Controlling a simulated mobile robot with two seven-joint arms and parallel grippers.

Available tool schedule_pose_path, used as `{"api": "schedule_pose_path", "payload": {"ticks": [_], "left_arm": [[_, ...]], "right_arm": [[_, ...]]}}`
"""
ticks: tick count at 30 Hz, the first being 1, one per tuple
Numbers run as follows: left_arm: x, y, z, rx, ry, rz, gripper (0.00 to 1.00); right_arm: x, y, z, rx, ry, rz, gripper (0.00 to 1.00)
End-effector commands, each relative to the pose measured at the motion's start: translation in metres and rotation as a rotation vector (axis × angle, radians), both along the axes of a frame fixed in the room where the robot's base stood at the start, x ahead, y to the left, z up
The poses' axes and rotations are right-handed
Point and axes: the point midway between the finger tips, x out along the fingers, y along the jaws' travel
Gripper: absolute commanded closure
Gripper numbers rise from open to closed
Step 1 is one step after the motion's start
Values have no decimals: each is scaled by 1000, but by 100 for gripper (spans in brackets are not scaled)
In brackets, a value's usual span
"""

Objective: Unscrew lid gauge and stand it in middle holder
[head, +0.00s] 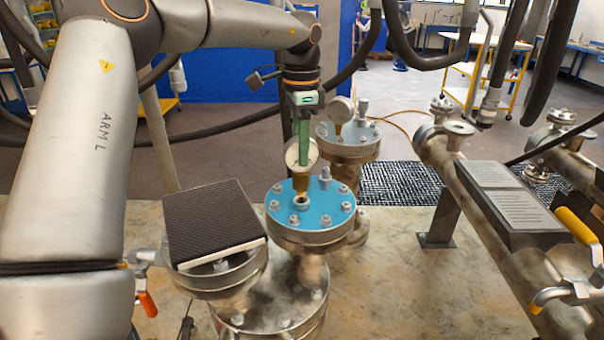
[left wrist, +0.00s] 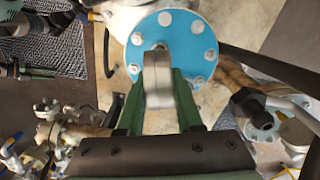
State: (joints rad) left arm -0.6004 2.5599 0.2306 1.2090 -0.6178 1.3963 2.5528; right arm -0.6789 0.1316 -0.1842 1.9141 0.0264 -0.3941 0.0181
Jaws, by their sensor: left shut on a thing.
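My left gripper (head: 304,150) points down over the blue lid (head: 322,211) of the middle vessel, its green fingers shut on a round gauge (head: 293,154) with a brass stem. The stem stands above the lid's small port; I cannot tell whether it still touches it. In the left wrist view the gauge (left wrist: 157,80) shows edge-on between the green fingers (left wrist: 160,105), with the blue lid (left wrist: 192,28) behind it. My right gripper is not in view. I cannot make out a middle holder in either view.
A black ribbed pad (head: 213,220) lies on the flanged vessel at the left. Another gauge (head: 341,109) stands on the vessel behind the blue lid. A thick pipe with a printed plate (head: 495,185) and a yellow-handled valve (head: 575,225) is at the right. Bare tabletop (head: 420,280) lies between.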

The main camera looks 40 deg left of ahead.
Motion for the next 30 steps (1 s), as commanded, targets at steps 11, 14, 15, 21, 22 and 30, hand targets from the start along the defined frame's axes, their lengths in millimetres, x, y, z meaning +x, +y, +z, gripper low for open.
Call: {"api": "schedule_pose_path", "payload": {"ticks": [11,14,15,21,22,30], "left_arm": [[1,0,31,0,-4,0,100],[1,0,38,-1,-3,0,100],[0,0,39,-1,-3,0,100],[0,0,41,0,-2,0,100],[0,0,41,0,-2,0,100],[0,1,41,0,-2,-2,100]], "right_arm": [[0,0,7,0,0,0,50],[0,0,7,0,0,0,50],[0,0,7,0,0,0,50],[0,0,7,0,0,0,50],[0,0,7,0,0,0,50],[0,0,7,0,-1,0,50]]}}
